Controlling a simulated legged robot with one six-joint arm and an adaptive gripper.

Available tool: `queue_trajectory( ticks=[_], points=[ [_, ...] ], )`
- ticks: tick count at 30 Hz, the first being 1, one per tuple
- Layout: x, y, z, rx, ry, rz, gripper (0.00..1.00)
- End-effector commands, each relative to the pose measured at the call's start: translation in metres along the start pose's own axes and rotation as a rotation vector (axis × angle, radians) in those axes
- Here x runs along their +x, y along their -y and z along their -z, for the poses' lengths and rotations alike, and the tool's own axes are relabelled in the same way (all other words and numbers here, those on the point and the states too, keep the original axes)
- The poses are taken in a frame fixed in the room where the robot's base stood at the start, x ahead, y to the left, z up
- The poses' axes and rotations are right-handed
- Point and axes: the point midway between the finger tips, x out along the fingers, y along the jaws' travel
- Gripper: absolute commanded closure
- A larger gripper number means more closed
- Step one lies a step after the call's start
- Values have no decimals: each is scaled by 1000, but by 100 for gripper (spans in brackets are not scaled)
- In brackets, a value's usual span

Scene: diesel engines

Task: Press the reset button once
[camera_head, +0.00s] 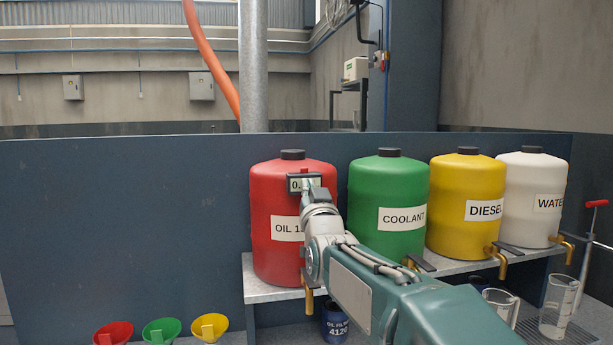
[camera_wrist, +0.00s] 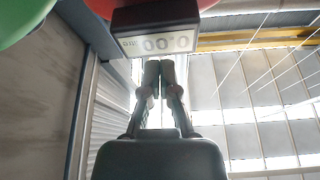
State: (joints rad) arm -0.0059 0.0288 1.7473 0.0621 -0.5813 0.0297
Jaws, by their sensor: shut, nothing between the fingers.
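A small dark meter with a pale display (camera_head: 298,183) is at the front of the red OIL tank (camera_head: 276,225). In the wrist view the meter (camera_wrist: 155,30) appears upside down, and its display seems to read 0.00.
Green COOLANT (camera_head: 387,205), yellow DIESEL (camera_head: 466,205) and white WATER (camera_head: 532,200) tanks stand to the right on a metal shelf (camera_head: 270,292). Red, green and yellow funnels (camera_head: 160,330) sit lower left. Clear jugs (camera_head: 560,305) stand lower right. A blue panel (camera_head: 120,220) rises behind.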

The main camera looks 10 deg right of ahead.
Motion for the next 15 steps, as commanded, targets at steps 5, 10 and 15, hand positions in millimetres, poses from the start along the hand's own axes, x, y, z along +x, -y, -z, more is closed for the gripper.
queue_trajectory(
  ticks=[5,10,15],
  points=[
    [-25,1,6,0,-12,1,100],
    [-38,1,7,-1,-18,1,100],
    [-40,1,8,-1,-20,2,100]
  ],
)
